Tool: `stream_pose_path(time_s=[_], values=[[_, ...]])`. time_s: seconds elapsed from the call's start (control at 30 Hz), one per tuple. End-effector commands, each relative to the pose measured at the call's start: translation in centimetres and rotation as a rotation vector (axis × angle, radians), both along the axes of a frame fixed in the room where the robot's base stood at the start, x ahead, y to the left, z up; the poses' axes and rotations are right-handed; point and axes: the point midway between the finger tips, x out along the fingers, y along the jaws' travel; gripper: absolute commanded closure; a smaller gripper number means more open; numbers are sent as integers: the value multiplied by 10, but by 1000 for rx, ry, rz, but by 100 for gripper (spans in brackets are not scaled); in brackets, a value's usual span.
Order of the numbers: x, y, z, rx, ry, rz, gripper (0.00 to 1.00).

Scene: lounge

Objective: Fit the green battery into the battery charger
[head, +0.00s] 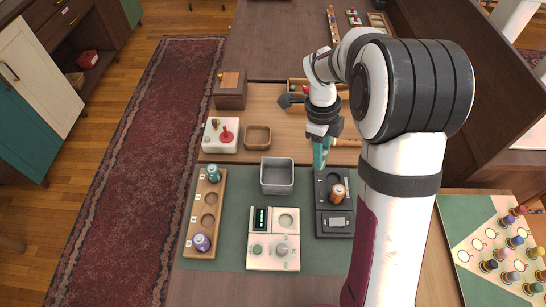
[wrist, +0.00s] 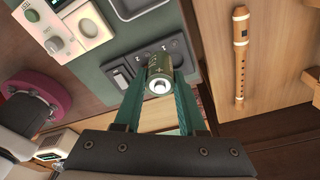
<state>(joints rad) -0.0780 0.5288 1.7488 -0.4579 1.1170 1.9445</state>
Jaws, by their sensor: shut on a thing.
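My gripper (wrist: 159,95) is shut on the green battery (wrist: 160,68), an olive-green cylinder; its pale metal end with a plus mark beside it shows between the teal fingers in the wrist view. In the head view my gripper (head: 320,160) is above the back edge of the battery charger, and the held battery is hard to make out there. The battery charger (head: 347,229) is a dark block with round recesses; it shows behind the held battery in the wrist view (wrist: 121,79). An orange-brown battery (head: 338,193) stands on the charger, near a round recess at its back.
A wooden rack (head: 190,250) at left holds a teal battery (head: 213,174) and a purple battery (head: 201,242). A grey metal bin (head: 277,189) and a white tester (head: 273,264) stand left of the charger. A wooden recorder (wrist: 240,60) lies behind it.

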Motion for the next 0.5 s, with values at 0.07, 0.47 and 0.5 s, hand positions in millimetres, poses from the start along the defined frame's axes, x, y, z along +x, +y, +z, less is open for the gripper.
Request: stream_pose_path(time_s=[0.07, 0.47, 0.5], values=[[6, -28, -4, 0, 0, -60, 100], [9, -53, -35, -1, 4, -110, 100], [9, -53, -40, -2, 3, -108, 100]])
